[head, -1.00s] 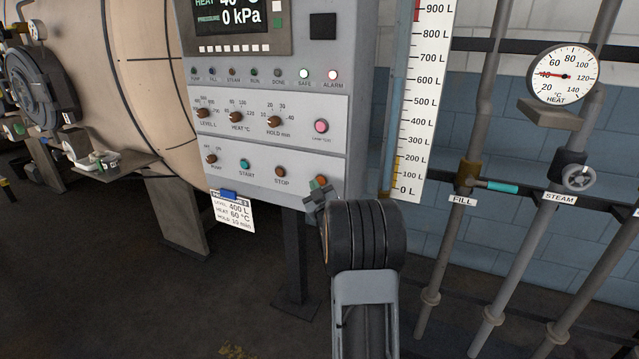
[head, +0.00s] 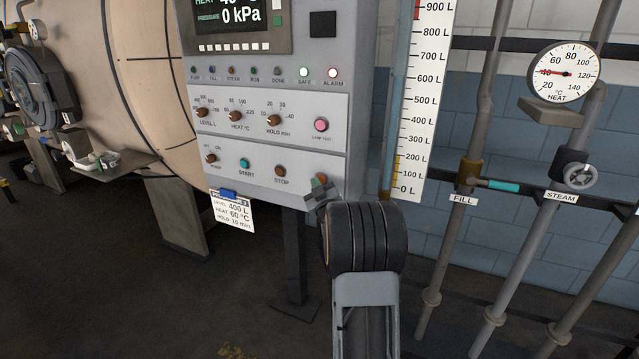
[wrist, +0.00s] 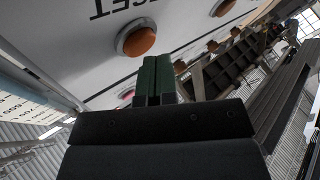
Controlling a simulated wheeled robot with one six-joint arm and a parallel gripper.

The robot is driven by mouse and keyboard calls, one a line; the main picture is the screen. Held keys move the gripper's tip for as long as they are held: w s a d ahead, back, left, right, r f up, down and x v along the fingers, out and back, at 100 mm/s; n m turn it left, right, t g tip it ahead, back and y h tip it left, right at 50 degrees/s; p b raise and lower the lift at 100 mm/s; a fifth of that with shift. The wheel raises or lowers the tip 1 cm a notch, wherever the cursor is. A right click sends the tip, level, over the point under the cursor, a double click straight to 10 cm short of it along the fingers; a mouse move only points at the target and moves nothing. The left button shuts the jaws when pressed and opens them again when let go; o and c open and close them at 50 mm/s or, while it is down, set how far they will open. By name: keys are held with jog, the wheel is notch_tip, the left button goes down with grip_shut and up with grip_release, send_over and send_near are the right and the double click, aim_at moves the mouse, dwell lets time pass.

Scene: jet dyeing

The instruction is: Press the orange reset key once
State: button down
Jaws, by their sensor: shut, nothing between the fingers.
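The orange reset key (head: 322,180) is at the lower right of the grey control panel in the head view, partly hidden by my gripper. In the wrist view, the round orange key (wrist: 138,41) sits in a grey ring beside lettering ending in "SET". My gripper (head: 319,188) is right in front of the panel's lower right corner. Its dark green fingers (wrist: 153,65) are shut together and empty. Their tips show just below the key in the wrist view. I cannot tell whether they touch the key or the panel.
The control panel (head: 262,150) also carries a brown STOP button (head: 281,170), a green START button (head: 244,163) and several knobs. The SAFE and ALARM lamps (head: 333,73) look lit. A job card (head: 233,212) hangs below. A level scale (head: 425,100) and pipes stand to the right.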

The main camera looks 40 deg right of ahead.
jog(key=shift+w+d+b, duration=0.2)
jog(key=shift+d+b, duration=0.1)
jog(key=shift+d, duration=0.1)
dwell(0.7)
jog(key=shift+a, duration=0.15)
jog(key=shift+s+a+b, duration=0.4)
jog(key=shift+a+b, duration=0.25)
jog(key=shift+s+a+b, duration=0.4)
jog(key=shift+a+b, duration=0.05)
jog(key=shift+a, duration=0.3)
jog(key=shift+s+a+b, duration=0.4)
jog(key=shift+a+b, duration=0.05)
jog(key=shift+a, duration=0.25)
jog(key=shift+s+a+b, duration=0.4)
jog(key=shift+a+b, duration=0.05)
jog(key=shift+a, duration=0.3)
